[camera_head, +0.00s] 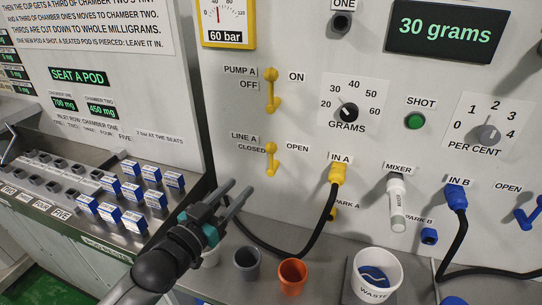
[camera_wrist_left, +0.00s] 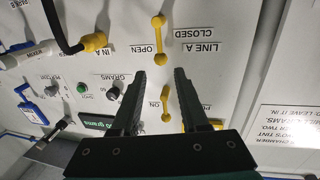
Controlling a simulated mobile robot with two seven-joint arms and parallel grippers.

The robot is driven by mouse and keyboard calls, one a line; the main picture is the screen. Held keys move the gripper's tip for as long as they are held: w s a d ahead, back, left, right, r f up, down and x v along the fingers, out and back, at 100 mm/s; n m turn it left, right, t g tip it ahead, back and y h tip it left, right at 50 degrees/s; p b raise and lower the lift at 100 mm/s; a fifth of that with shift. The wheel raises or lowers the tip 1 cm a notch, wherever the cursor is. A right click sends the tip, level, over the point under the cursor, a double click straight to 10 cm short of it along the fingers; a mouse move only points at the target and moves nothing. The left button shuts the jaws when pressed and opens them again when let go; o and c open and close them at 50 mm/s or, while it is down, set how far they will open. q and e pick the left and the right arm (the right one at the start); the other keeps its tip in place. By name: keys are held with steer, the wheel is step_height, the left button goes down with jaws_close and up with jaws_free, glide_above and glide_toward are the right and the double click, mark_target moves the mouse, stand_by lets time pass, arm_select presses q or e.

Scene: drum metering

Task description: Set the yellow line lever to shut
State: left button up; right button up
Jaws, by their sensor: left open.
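The yellow line A lever (camera_head: 271,160) is on the grey panel, between the labels CLOSED on its left and OPEN on its right. It stands roughly upright, with a knob at each end. In the left wrist view, which is turned over, the lever (camera_wrist_left: 159,38) is beyond the fingertips. My left gripper (camera_head: 238,190) is open and empty, below and left of the lever and apart from it. Its two fingers (camera_wrist_left: 160,74) are spread in the wrist view. My right gripper is not in view.
The yellow pump A lever (camera_head: 272,92) is above the line A lever. A yellow plug (camera_head: 337,172) with a black hose is to its right. Grey (camera_head: 247,262) and orange (camera_head: 292,276) cups and a white waste bin (camera_head: 390,265) stand below. Blue-white pods (camera_head: 140,200) are at left.

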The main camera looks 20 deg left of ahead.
mark_target(270, 156)
arm_select(q)
steer(key=b+x, duration=0.1)
steer(key=x, duration=1.4)
steer(key=shift+d+f, duration=0.1)
jaws_close()
stand_by(1.2)
